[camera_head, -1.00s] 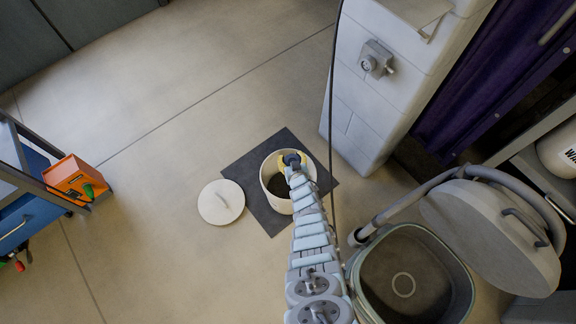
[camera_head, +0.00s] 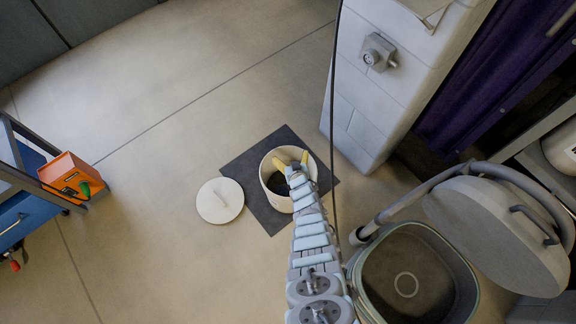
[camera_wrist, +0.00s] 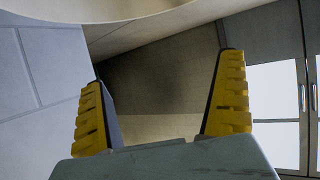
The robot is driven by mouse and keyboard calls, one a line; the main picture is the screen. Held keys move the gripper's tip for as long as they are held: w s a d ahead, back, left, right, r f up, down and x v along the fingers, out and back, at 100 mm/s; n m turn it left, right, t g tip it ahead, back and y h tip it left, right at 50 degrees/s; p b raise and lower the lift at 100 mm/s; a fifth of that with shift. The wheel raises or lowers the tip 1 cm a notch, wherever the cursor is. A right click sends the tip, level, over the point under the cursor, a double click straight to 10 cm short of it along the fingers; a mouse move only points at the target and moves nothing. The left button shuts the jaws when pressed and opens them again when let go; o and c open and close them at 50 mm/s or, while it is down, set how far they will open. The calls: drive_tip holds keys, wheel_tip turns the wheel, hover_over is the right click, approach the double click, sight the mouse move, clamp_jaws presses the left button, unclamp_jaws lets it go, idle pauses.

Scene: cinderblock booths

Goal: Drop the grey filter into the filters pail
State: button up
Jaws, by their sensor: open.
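The cream pail (camera_head: 264,177) stands open on a dark square mat (camera_head: 243,166) on the floor. My gripper (camera_head: 291,158) is over the pail's mouth, with its two yellow fingers spread apart. In the wrist view my gripper (camera_wrist: 163,95) is open, with nothing between the fingers. The grey filter is not clearly seen in either view. The pail's inside is dark and partly hidden by my arm, so I cannot tell what lies in it. No label on the pail is readable.
A round cream lid (camera_head: 220,201) lies on the floor left of the pail. A large grey bin (camera_head: 362,291) with its lid (camera_head: 493,236) raised stands at lower right. A white block pillar (camera_head: 371,115) rises behind. An orange box (camera_head: 70,177) is at left.

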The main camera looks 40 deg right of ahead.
drive_tip(key=shift+s, duration=0.1)
drive_tip(key=s+a, duration=0.6)
drive_tip(key=s, duration=0.5)
drive_tip(key=shift+s+a+r, duration=0.15)
drive_tip(key=shift+r, duration=0.1)
idle(0.7)
idle(0.5)
